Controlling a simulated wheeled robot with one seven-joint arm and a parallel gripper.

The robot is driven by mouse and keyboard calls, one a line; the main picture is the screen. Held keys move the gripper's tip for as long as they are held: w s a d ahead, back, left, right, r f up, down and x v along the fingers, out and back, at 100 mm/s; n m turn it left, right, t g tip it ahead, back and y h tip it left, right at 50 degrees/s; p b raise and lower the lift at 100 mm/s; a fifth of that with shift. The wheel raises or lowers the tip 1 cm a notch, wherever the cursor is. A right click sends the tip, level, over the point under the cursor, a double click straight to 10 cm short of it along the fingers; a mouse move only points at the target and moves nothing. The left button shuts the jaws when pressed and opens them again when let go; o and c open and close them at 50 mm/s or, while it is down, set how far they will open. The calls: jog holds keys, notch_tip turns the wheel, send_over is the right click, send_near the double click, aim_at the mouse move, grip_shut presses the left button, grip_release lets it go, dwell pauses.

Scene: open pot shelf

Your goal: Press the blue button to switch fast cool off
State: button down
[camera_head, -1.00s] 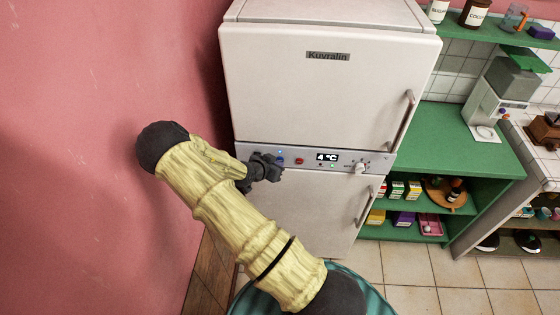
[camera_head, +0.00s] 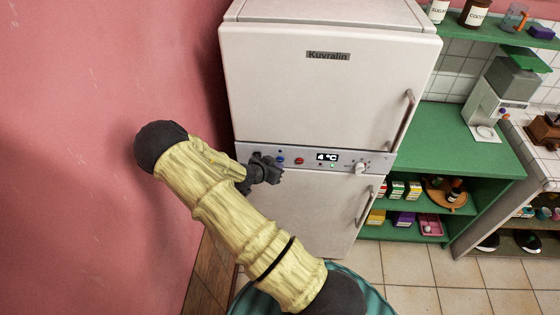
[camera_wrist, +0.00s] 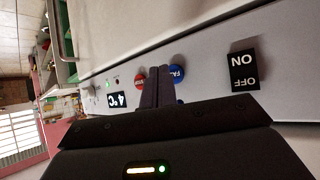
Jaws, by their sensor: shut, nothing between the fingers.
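The blue button (camera_head: 280,159), lettered "FAST", sits on the control strip between the two doors of the white fridge (camera_head: 310,90). It also shows in the wrist view (camera_wrist: 177,73). My gripper (camera_head: 277,172) is shut and empty, with its fingertips just below the button in the head view. In the wrist view, my fingers (camera_wrist: 162,82) lie between the blue button and the red button (camera_wrist: 141,79), overlapping part of the blue one. I cannot tell whether they touch it. No lit lamp shows above the blue button in the head view.
The red button (camera_head: 299,161), the display (camera_head: 327,157) reading 4 °C and a knob (camera_head: 361,168) lie to the right on the strip. An ON/OFF switch (camera_wrist: 243,71) shows in the wrist view. A pink wall (camera_head: 90,80) stands left.

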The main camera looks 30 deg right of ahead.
jog(key=s+a, duration=0.2)
jog(key=s, duration=0.1)
jog(key=s+a, duration=0.1)
jog(key=s, duration=0.1)
jog(key=shift+a, duration=0.15)
dwell(0.5)
dwell(0.4)
jog(key=s+a+r+n+g+y+b, duration=0.15)
jog(key=s+a+r+n+y, duration=0.35)
jog(key=a+r+y, duration=0.5)
jog(key=s+a+r+n+b, duration=0.1)
jog(key=s+a+r+n, duration=0.2)
jog(key=s+r+n, duration=0.4)
jog(key=s+r, duration=0.2)
jog(key=s, duration=0.1)
jog(key=shift+n, duration=0.4)
jog(key=shift+g, duration=0.25)
